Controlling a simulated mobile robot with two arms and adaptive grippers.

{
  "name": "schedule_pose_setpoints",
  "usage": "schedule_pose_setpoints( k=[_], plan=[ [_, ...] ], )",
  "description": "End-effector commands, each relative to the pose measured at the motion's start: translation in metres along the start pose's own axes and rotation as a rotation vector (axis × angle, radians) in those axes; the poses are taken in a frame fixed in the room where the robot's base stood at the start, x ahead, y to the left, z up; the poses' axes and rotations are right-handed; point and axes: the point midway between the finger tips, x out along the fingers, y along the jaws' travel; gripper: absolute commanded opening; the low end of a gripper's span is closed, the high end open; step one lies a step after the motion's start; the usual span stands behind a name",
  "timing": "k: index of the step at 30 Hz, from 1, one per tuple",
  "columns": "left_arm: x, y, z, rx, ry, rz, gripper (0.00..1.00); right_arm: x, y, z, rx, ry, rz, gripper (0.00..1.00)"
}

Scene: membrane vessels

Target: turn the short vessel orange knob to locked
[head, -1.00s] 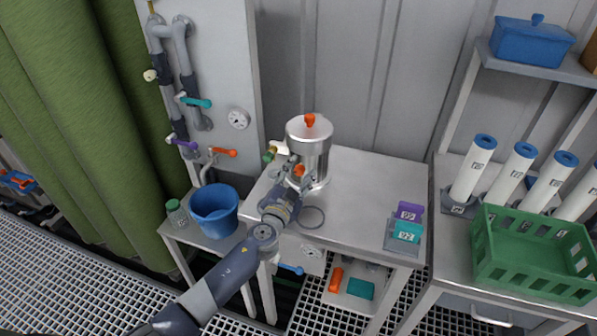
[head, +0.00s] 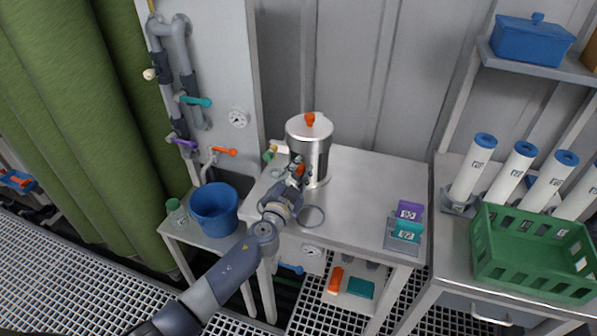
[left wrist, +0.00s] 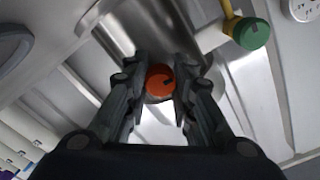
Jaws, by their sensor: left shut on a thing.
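The short vessel (head: 309,148) is a shiny metal cylinder with a lid, standing upright on the metal table. An orange knob (head: 300,170) sits low on its front side; it shows as a round orange face with a dark mark in the left wrist view (left wrist: 160,82). My left gripper (head: 299,172) is at this knob, with one finger on each side, shut on it. The fingers partly hide the knob in the head view. Another orange knob (head: 310,119) stands on top of the lid. Any lock label is too small to read. My right gripper is not in view.
A green-capped valve (head: 269,156) sticks out at the vessel's left, close to my gripper. A metal ring (head: 311,216) lies in front. Purple (head: 409,210) and teal (head: 407,231) blocks stand right. The middle right of the table is clear.

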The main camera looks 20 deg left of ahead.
Motion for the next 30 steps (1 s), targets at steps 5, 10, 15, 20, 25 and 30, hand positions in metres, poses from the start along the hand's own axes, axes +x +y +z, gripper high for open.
schedule_pose_setpoints(
  k=[5, 10, 15, 20, 25, 30],
  plan=[
    [0.000, 0.001, 0.001, 0.104, 0.000, 0.000, 0.00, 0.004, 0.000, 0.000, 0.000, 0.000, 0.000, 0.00],
    [0.000, 0.001, 0.001, 0.251, 0.001, 0.000, 0.00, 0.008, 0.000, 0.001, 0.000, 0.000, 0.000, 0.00],
    [0.000, 0.001, 0.001, 0.413, 0.000, 0.000, 0.00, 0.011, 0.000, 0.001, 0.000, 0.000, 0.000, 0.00],
    [0.000, 0.001, 0.001, 0.564, -0.001, 0.000, 0.00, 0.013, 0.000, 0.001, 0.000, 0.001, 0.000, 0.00],
    [0.000, 0.000, 0.001, 0.727, -0.001, 0.000, 0.00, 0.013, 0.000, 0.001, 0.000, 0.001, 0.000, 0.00],
    [0.000, 0.000, 0.001, 0.889, 0.000, 0.001, 0.00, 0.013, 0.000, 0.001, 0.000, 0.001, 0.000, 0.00]
  ],
)
